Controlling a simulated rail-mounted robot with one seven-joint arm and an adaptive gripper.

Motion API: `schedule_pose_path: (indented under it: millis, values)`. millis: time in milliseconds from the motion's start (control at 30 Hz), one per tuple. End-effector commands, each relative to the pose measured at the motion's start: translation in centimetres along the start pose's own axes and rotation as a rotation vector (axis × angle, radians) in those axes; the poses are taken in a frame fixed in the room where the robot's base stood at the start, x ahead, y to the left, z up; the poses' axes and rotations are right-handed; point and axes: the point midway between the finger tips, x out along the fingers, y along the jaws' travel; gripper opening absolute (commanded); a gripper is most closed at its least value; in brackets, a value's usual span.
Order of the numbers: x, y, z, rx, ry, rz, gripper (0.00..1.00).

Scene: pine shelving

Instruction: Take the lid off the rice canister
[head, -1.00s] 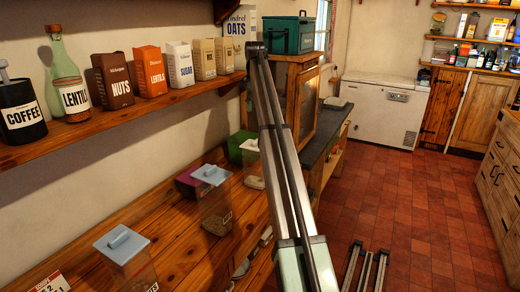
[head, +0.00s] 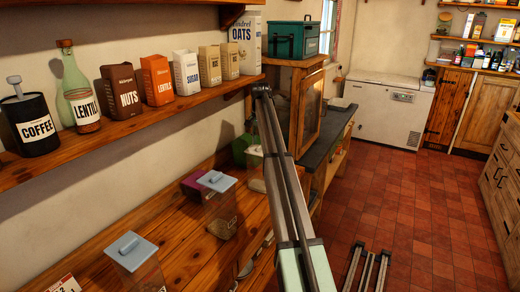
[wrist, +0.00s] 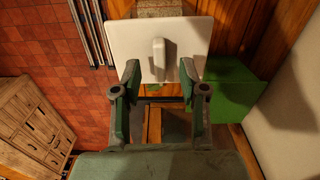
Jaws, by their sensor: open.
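A pale, nearly white square lid (wrist: 197,38) with an upright bar handle (wrist: 158,60) fills the top middle of the wrist view. It sits on a canister whose beige contents (wrist: 160,8) show past its far edge. No label on it is readable. My gripper (wrist: 159,82) is open, with one finger on each side of the handle in the picture; I see no contact. In the head view a pale-lidded canister (head: 254,157) stands by a green box, partly hidden by my arm. My gripper does not show there.
The green box (wrist: 238,92) is right of the lid; a pale wall is beyond. Two clear canisters with blue lids (head: 217,181) (head: 131,251) stand on the wooden counter (head: 90,268). A shelf (head: 120,128) with jars and cartons runs above.

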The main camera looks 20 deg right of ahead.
Motion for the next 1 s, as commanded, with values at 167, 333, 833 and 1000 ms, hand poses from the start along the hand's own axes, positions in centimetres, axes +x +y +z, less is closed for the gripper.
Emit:
schedule_pose_path:
  millis: [167,333,833,1000]
  values:
    - [1.8,0.1,0.1,0.0,0.0,0.0,0.43]
    - [2.0,0.0,0.1,0.0,0.0,0.0,0.43]
    - [1.9,0.0,0.1,0.0,0.0,0.0,0.0]
    - [1.7,0.0,0.0,0.0,0.001,0.0,0.0]
